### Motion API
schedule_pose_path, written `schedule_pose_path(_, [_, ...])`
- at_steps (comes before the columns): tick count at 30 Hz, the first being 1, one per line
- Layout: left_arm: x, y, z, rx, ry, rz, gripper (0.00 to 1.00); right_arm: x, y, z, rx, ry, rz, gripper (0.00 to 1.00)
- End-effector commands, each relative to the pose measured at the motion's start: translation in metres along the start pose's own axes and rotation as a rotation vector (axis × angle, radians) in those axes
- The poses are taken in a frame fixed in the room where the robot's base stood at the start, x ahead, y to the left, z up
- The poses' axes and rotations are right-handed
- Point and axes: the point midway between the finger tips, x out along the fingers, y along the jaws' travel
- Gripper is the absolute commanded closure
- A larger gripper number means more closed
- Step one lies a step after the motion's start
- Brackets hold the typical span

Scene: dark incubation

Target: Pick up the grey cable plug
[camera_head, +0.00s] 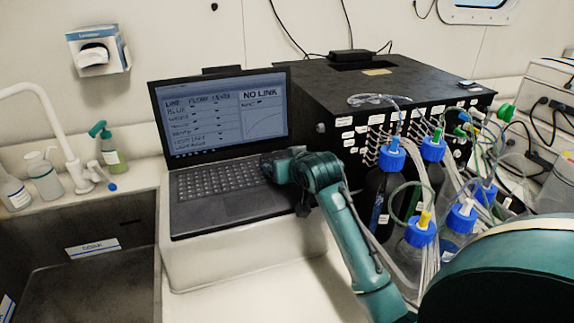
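I cannot pick out the grey cable plug for certain; my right arm hides the area beside the laptop. The open laptop (220,190) stands on a white raised block, with "NO LINK" on its screen. My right arm comes in from the lower right, and its wrist is over the laptop's right edge. My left gripper is out of view.
The black box (400,80) carries a pale looped line (380,99) on top. Blue-capped bottles (420,235) and many tubes crowd its right front. A sink (85,280) with a tap lies at left. The white surface below the laptop is bare.

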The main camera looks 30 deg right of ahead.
Motion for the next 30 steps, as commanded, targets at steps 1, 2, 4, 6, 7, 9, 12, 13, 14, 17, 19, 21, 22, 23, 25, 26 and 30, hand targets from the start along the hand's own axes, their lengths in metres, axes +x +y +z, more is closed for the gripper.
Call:
schedule_pose_path(1, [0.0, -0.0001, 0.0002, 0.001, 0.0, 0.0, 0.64, 0.0007, -0.0002, 0.0002, 0.0, 0.0, 0.0, 0.18])
schedule_pose_path(2, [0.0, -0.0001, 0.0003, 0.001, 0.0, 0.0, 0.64, 0.0007, -0.0002, 0.0003, 0.0, 0.0, 0.0, 0.18])
schedule_pose_path(4, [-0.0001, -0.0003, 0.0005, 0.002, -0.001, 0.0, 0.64, 0.0005, -0.0003, 0.0003, 0.0, 0.0, 0.0, 0.18])
schedule_pose_path(6, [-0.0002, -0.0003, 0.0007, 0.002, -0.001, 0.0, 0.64, 0.0004, -0.0002, 0.0003, 0.0, 0.0, 0.0, 0.2])
schedule_pose_path(7, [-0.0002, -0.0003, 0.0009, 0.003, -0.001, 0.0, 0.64, 0.0004, -0.0003, 0.0004, 0.0, 0.0, 0.0, 0.22])
schedule_pose_path(9, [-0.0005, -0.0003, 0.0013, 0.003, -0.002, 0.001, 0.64, 0.0003, -0.0003, 0.0004, 0.0, 0.0, 0.0, 0.28])
schedule_pose_path(12, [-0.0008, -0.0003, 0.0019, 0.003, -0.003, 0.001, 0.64, 0.0002, -0.0002, 0.0004, 0.0, -0.001, 0.0, 0.36])
schedule_pose_path(13, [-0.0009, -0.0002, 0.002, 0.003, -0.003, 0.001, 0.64, 0.0002, -0.0002, 0.0004, 0.0, -0.001, 0.0, 0.39])
schedule_pose_path(14, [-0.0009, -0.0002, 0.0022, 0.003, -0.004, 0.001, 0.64, 0.0002, -0.0003, 0.0004, 0.0, -0.001, 0.0, 0.41])
schedule_pose_path(17, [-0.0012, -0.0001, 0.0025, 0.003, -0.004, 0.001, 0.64, 0.0001, -0.0003, 0.0004, 0.0, -0.001, 0.0, 0.49])
schedule_pose_path(19, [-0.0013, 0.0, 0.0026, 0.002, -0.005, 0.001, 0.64, 0.0001, -0.0002, 0.0004, 0.0, -0.001, 0.0, 0.55])
schedule_pose_path(21, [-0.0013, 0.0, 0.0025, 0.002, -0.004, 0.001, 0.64, 0.0001, -0.0003, 0.0005, 0.0, -0.001, 0.0, 0.61])
schedule_pose_path(22, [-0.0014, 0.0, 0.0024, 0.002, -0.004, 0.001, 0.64, 0.0001, -0.0003, 0.0005, 0.0, -0.001, 0.0, 0.63])
schedule_pose_path(23, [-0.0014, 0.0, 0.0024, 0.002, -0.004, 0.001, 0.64, 0.0001, -0.0003, 0.0005, 0.0, -0.001, 0.0, 0.66])
schedule_pose_path(25, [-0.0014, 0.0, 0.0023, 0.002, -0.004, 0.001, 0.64, 0.0001, -0.0002, 0.0004, 0.0, 0.0, 0.0, 0.69])
schedule_pose_path(26, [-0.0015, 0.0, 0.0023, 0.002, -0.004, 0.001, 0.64, 0.0001, -0.0002, 0.0004, 0.0, 0.0, 0.0, 0.69])
schedule_pose_path(30, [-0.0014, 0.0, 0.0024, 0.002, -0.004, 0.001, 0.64, -0.0005, -0.0002, -0.001, 0.0, 0.0, 0.0, 0.69])
